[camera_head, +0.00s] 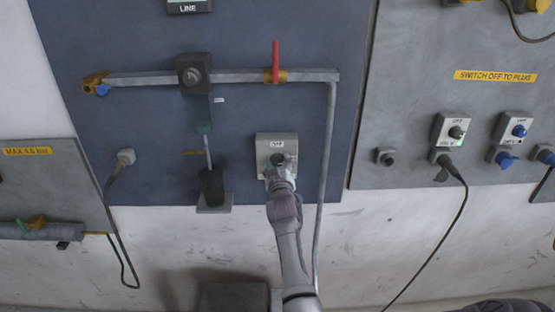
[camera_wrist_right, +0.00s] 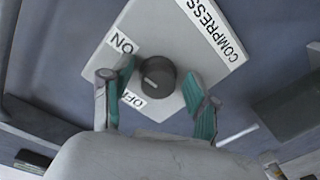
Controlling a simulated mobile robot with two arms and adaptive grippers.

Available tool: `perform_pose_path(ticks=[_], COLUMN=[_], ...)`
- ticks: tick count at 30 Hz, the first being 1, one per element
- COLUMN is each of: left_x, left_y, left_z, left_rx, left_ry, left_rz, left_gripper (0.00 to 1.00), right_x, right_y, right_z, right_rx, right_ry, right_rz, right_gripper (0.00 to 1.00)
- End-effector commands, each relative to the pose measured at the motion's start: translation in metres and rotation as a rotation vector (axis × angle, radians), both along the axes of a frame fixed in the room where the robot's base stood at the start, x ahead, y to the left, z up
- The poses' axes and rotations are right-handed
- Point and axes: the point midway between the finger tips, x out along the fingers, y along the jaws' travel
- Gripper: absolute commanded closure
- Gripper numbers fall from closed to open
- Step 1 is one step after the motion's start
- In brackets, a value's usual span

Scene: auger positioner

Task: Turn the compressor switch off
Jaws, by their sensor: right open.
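The compressor switch (camera_head: 264,147) is a light grey box on the blue wall panel in the head view, with a dark round knob. In the right wrist view, the knob (camera_wrist_right: 157,70) sits on a grey plate (camera_wrist_right: 155,33) with labels ON, OFF and a partly readable COMPRESS. I cannot tell for certain which label the knob points to. My right gripper (camera_head: 281,174) is at the lower part of the switch. In the wrist view, its green-padded fingers (camera_wrist_right: 158,82) are open, one on each side of the knob, with visible gaps. My left gripper is not in view.
A grey pipe (camera_head: 325,150) runs down just right of the switch, with a red-handled valve (camera_head: 276,65) above. A black-based fitting (camera_head: 212,187) stands to the left. Further right, a grey panel carries white switch boxes (camera_head: 453,130) and a plugged cable (camera_head: 458,205).

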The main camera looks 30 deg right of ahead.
Motion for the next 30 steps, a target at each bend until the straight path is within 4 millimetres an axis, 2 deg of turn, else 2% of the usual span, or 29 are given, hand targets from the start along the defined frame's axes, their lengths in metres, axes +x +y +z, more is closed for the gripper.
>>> perform_pose_path(ticks=[6, 11, 15, 17, 30], left_x=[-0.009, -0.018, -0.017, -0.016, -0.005], left_y=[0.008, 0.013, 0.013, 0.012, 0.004], left_z=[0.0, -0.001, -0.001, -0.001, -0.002], left_rx=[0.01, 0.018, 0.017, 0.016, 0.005], left_ry=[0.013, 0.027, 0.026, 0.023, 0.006], left_rz=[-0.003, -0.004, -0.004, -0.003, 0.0], left_gripper=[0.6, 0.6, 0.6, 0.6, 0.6], right_x=[0.0, 0.0, 0.0, 0.0, 0.0], right_y=[0.0, 0.0, 0.0, 0.0, 0.0], right_z=[0.0, 0.0, 0.0, 0.0, 0.0], right_rx=[0.0, 0.0, 0.0, 0.0, -0.097], right_ry=[0.0, -0.001, 0.0, 0.0, 0.06], right_rz=[0.0, 0.0, 0.0, 0.0, 0.001], right_gripper=[0.42, 0.69, 0.92, 1.0, 1.0])
